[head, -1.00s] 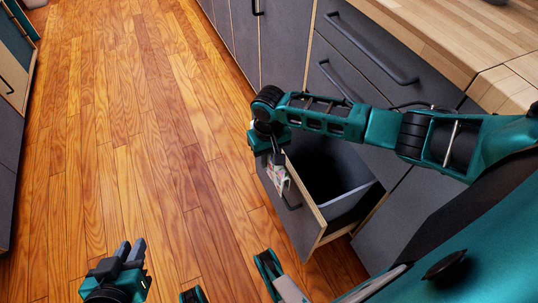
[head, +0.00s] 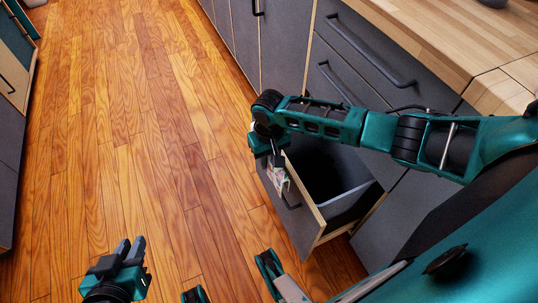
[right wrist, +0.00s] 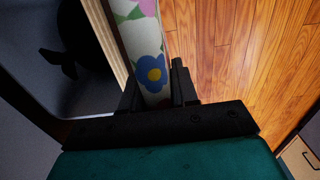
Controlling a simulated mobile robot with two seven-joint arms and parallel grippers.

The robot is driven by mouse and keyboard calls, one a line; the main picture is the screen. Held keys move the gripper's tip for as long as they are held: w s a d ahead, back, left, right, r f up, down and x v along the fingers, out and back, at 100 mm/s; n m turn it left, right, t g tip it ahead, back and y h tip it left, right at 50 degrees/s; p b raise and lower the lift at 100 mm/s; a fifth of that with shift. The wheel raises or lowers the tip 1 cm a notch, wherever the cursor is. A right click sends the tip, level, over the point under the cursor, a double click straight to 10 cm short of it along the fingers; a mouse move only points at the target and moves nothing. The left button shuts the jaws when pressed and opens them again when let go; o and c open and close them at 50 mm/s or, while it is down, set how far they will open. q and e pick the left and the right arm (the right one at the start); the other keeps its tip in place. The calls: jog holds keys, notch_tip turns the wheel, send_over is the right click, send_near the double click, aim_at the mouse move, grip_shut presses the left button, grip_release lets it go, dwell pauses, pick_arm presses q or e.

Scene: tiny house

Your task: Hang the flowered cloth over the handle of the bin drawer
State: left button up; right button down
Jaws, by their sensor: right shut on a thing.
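The flowered cloth (head: 279,181), white with pink, green and blue, hangs from my right gripper (head: 276,159) at the outer side of the open bin drawer (head: 296,226). In the right wrist view the cloth (right wrist: 141,45) is pinched between the two dark fingers of the right gripper (right wrist: 155,98), just outside the drawer front's wooden top edge (right wrist: 106,48). The dark drawer handle (head: 291,204) shows partly beside the cloth's lower end. I cannot tell whether cloth and handle touch. My left gripper (head: 131,248) is open and empty above the floor at lower left.
The pulled-out drawer holds a grey bin (head: 352,205) with a dark inside. Closed drawers with black handles (head: 372,50) and a wooden worktop (head: 440,35) stand behind my right arm. The wooden floor (head: 130,130) to the left is clear.

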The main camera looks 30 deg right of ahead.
jog(key=shift+f, duration=0.3)
dwell(0.4)
jog(key=shift+f+b, duration=0.5)
jog(key=shift+f, duration=0.3)
jog(key=shift+f, duration=0.3)
jog(key=shift+f+b, duration=0.85)
jog(key=shift+f, duration=0.65)
jog(key=shift+f, duration=0.25)
jog(key=shift+f+b, duration=0.6)
jog(key=shift+f, duration=0.2)
jog(key=shift+s+f, duration=0.1)
jog(key=shift+f, duration=0.25)
